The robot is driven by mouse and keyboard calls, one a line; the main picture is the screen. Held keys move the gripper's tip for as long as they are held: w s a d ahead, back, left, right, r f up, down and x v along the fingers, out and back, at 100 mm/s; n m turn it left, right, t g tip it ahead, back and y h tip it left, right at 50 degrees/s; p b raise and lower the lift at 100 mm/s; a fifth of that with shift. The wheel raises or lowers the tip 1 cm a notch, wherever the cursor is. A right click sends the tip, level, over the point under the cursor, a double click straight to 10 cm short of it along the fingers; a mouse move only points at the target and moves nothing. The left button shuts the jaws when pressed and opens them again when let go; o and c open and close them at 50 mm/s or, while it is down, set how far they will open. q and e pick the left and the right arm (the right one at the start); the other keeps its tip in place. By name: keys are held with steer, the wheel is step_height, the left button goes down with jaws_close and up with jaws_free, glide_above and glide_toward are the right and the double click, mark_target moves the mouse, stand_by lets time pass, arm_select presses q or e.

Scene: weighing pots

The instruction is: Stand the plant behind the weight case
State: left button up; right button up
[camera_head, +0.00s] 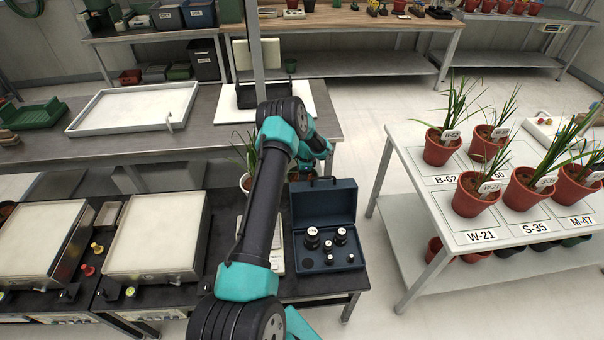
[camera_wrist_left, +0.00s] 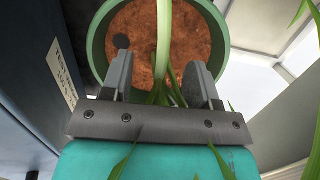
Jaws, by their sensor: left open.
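The weight case (camera_head: 322,205) stands open on the bench, lid raised at its back, with several dark weights (camera_head: 328,240) in its front part. In the wrist view a green pot (camera_wrist_left: 97,45) holds brown soil and a plant (camera_wrist_left: 165,45) with a pale green stem. My left gripper (camera_wrist_left: 160,80) is over this pot, its fingers open and apart on either side of the stem. In the head view my left arm reaches past the case, and its wrist is just behind the raised lid; the fingertips are hidden there. My right gripper is in neither view.
A white table (camera_head: 420,205) with several red-potted plants stands right, across a floor gap. A dark labelled wall (camera_wrist_left: 45,75) is close left in the wrist view.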

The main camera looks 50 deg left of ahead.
arm_select(q)
step_height(320, 180, up, 12)
steer(key=w+d, duration=0.1)
steer(key=shift+w, duration=0.25)
stand_by(0.8)
